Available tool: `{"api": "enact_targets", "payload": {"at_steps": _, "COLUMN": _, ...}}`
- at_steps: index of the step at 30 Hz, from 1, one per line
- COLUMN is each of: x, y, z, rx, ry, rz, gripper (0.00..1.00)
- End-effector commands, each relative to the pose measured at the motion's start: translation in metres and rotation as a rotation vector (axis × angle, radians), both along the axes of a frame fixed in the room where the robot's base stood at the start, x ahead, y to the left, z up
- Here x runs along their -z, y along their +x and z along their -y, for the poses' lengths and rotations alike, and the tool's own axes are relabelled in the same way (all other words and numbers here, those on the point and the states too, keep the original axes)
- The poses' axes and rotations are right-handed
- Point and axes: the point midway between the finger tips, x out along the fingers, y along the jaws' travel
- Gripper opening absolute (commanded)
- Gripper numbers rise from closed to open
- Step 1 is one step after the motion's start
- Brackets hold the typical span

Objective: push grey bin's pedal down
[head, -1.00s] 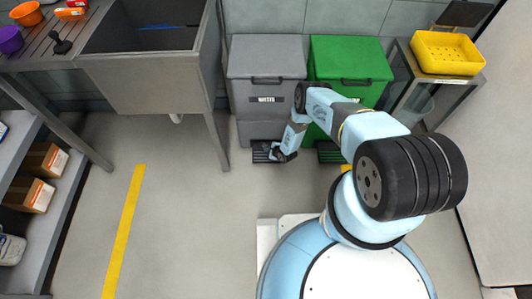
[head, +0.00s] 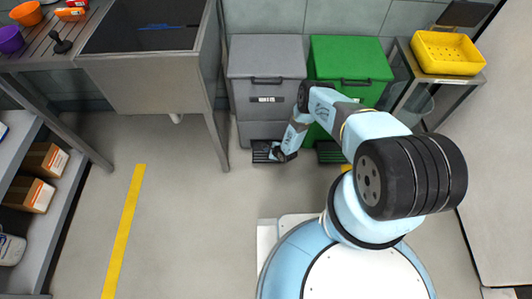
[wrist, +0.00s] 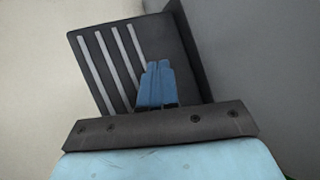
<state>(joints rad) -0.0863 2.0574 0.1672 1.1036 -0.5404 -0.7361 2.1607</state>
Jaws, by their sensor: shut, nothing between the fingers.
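The grey bin (head: 266,61) stands against the wall with its lid closed. Its black ribbed pedal (head: 261,154) sticks out at the foot of its front; in the wrist view the pedal (wrist: 92,60) shows with pale stripes. My gripper (head: 277,153) is low in front of the bin, at the right part of the pedal. In the wrist view its blue fingertips (wrist: 158,72) are shut together, with nothing between them, over the pedal's right side. I cannot tell whether the fingertips touch the pedal.
A green bin (head: 350,58) with its own dark pedal (head: 329,153) stands close on the right. A steel sink's leg (head: 217,142) is just left of the grey bin. A yellow basket (head: 447,53) sits on a stand at right. Open floor (head: 185,215) lies at front left.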

Motion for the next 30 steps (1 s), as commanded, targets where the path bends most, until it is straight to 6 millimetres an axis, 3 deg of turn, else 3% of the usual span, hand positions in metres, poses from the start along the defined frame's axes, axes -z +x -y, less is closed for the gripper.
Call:
{"api": "enact_targets", "payload": {"at_steps": 7, "x": -0.005, "y": 0.000, "z": 0.000, "rx": 0.000, "ry": 0.000, "rz": -0.001, "gripper": 0.00}}
{"api": "enact_targets", "payload": {"at_steps": 22, "x": -0.045, "y": 0.001, "z": 0.000, "rx": 0.002, "ry": 0.001, "rz": 0.000, "gripper": 0.00}}
{"api": "enact_targets", "payload": {"at_steps": 30, "x": -0.050, "y": 0.000, "z": -0.001, "rx": 0.000, "ry": 0.000, "rz": 0.000, "gripper": 0.00}}
